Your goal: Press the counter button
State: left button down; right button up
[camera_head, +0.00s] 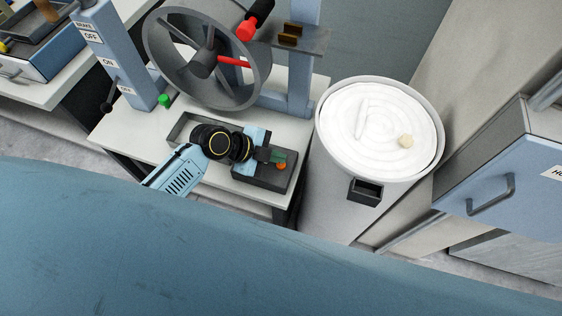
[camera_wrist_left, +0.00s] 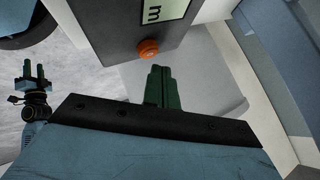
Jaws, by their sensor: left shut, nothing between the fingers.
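The counter is a dark grey box (camera_head: 262,180) on the light bench top, with an orange button (camera_head: 281,166) on it. In the left wrist view the counter box (camera_wrist_left: 125,40) shows a pale display lettered "m" and the round orange button (camera_wrist_left: 148,49). My left gripper (camera_head: 277,156) is over the box, right by the button. Its green fingers (camera_wrist_left: 159,72) are together and empty, with tips just short of the button in the wrist picture; I cannot tell whether they touch. My right gripper (camera_wrist_left: 34,70) shows small in the wrist view, fingers apart and empty.
A grey spoked drum (camera_head: 165,70) with a red-and-black handle stands behind on the bench (camera_head: 125,130). A blue switch post (camera_head: 105,50) and green knob (camera_head: 164,100) are left. A white can (camera_head: 335,200) of sliver stands right, near a blue cabinet (camera_head: 520,165).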

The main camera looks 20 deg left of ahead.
aim_at(277, 165)
pick_arm(q)
jog(key=shift+f+b, duration=0.35)
jog(key=shift+f, duration=0.05)
jog(key=shift+f+b, duration=0.4)
jog(key=shift+f, duration=0.05)
dwell(0.6)
jog(key=shift+r, duration=0.15)
jog(key=shift+r+p, duration=0.75)
notch_tip(277, 165, up, 5)
jog(key=p, duration=0.4)
dwell(0.7)
